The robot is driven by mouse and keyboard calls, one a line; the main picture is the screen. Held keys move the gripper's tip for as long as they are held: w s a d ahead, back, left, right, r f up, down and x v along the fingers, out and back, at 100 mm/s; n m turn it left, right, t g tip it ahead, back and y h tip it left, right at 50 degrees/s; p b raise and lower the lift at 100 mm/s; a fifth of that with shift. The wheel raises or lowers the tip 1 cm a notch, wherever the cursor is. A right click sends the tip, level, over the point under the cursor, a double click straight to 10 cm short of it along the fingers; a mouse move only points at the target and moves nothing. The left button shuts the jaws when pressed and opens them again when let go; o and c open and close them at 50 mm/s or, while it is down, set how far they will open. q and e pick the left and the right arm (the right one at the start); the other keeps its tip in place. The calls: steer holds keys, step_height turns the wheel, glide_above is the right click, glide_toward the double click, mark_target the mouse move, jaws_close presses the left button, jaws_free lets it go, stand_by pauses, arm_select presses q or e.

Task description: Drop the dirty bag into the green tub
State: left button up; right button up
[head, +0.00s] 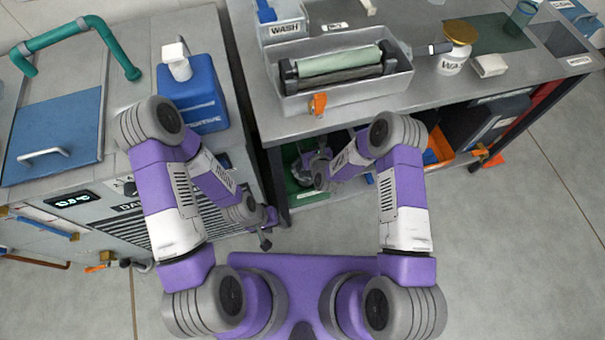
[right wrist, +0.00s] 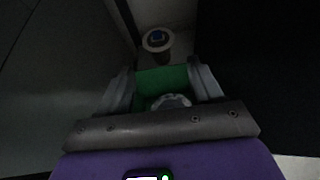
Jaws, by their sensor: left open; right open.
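The green tub (head: 304,194) is on the low level under the bench, partly hidden by my right arm and the bench top. Its green inside also shows in the right wrist view (right wrist: 160,80). A pale grey, rounded thing (right wrist: 170,101) shows against the green, between and below my fingers; it may be the dirty bag, but it is too dark to be sure. My right gripper (head: 310,176) is open over the tub, and its fingers (right wrist: 162,86) hold nothing that I can see. My left gripper (head: 267,230) is open and empty beside the left cabinet.
The bench top (head: 440,85) overhangs the tub. It carries a grey roller tray (head: 345,98) and a wash jar (head: 455,48). A blue jug (head: 200,95) stands on the left cabinet. An orange bin (head: 438,148) is under the bench to the right. The floor in front is clear.

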steer(key=p+v, duration=0.2)
steer(key=v, duration=0.5)
steer(key=shift+s+p, duration=0.2)
steer(key=shift+p, duration=0.1)
steer(key=shift+d+r, duration=0.1)
steer(key=shift+r, duration=0.05)
